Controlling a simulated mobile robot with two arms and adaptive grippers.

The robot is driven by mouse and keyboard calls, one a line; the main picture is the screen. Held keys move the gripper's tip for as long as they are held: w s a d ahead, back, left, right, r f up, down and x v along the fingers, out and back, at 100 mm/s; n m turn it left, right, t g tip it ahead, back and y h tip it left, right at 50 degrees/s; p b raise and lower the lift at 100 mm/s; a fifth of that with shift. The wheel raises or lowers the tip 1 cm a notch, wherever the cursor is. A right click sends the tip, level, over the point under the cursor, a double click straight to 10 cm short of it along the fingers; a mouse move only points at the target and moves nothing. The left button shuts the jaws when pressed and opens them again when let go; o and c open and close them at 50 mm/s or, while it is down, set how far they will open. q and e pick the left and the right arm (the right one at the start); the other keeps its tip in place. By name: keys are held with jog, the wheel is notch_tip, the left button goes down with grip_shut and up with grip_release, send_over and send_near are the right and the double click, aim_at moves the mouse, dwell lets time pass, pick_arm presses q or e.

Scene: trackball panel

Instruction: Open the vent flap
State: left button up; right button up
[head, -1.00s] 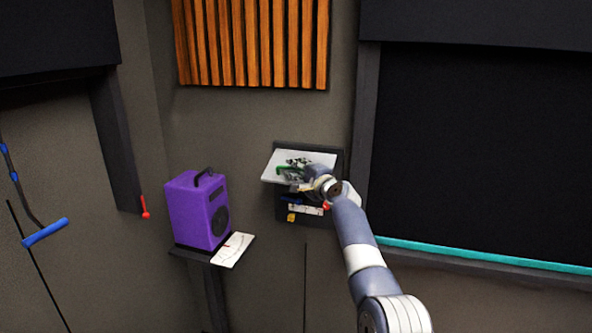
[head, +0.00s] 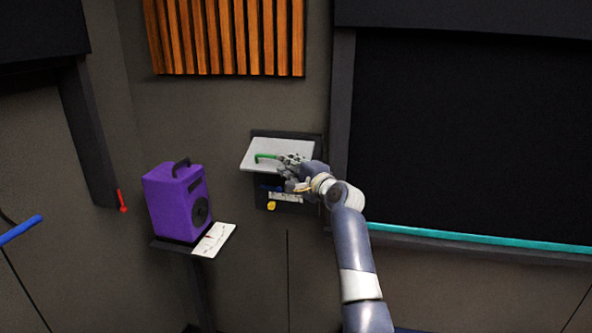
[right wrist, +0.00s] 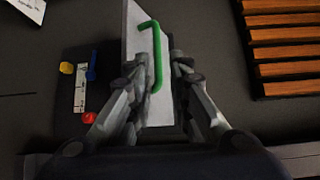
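The vent flap (head: 265,145) is a pale plate on a dark wall box (head: 264,196). It stands tilted outward, with its lower edge away from the box. A green bar handle (head: 264,157) crosses its face; the handle's right part is hidden by my gripper. My right gripper (head: 294,164) is at the flap's lower right. In the right wrist view, its fingers (right wrist: 163,72) are apart, one on each side of the green handle (right wrist: 151,40), with a gap on the right side. My left gripper is not in view.
Below the flap are a white label strip (right wrist: 80,88) and yellow (right wrist: 66,68), blue (right wrist: 91,66) and red (right wrist: 89,118) parts. A purple speaker (head: 172,205) stands on a shelf at left. Orange slats (head: 230,38) hang above. A dark window panel is at right.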

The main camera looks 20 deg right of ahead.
jog(key=shift+v, duration=1.85)
notch_tip(320, 180, down, 19)
jog(key=a+n+g+h+b, duration=0.1)
jog(key=n+g+b, duration=0.1)
jog(key=g, duration=0.1)
jog(key=s+a+f+n+g+h+b, duration=0.1)
jog(key=s+f+n+g, duration=0.1)
jog(key=s+f, duration=0.8)
jog(key=s+a+f+n+g+b, duration=0.15)
jog(key=s+f, duration=0.25)
jog(key=f, duration=1.3)
jog(key=s+f+n+g+h, duration=0.1)
jog(key=s+f+n+g, duration=0.15)
jog(key=s+f, duration=0.7)
jog(key=s+f+n+g+b, duration=0.1)
jog(key=s+f+n+g, duration=0.1)
jog(key=s+f, duration=0.8)
jog(key=s+f+n+g+b, duration=0.1)
jog(key=s+f+n, duration=0.4)
jog(key=s, duration=1.6)
jog(key=s+f+n+g+b, duration=0.2)
jog(key=s+f+n+g, duration=0.2)
jog(key=s+f, duration=1.1)
jog(key=shift+s+a, duration=0.25)
jog(key=shift+a, duration=0.05)
